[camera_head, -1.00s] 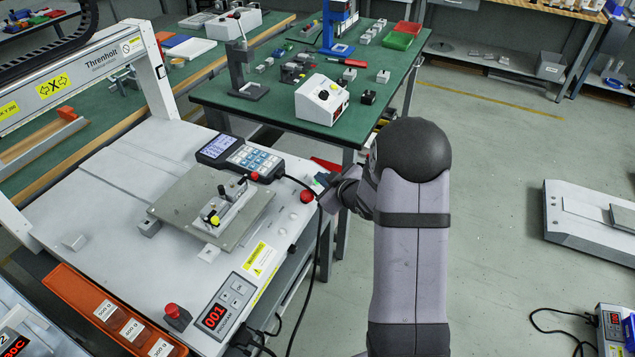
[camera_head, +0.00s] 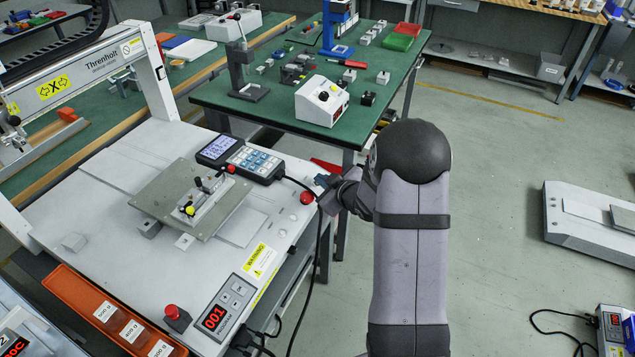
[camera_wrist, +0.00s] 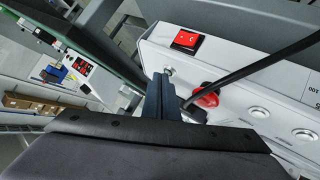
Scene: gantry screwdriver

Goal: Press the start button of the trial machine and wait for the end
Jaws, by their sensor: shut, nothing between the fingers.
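The trial machine is a white gantry unit (camera_head: 112,68) labelled Threnholt. Its bed carries a grey plate (camera_head: 151,190) with a small fixture and work part (camera_head: 205,200) on it. A red mushroom knob (camera_head: 306,198) and round white buttons (camera_head: 293,216) sit along its right edge. In the wrist view I see the red knob (camera_wrist: 207,95), a white button (camera_wrist: 258,112) and a red rocker switch (camera_wrist: 187,40). I cannot read which one is the start button. My gripper (camera_head: 323,181) is shut and empty beside the edge, near the knob; its fingers (camera_wrist: 164,82) also show in the wrist view.
A keypad pendant (camera_head: 240,158) lies on the bed, its cable hanging past the knob and my gripper. A counter box (camera_head: 222,308) reads 001, beside a red button (camera_head: 172,312). An orange tray (camera_head: 95,310) is at front left. A green table (camera_head: 265,105) stands behind.

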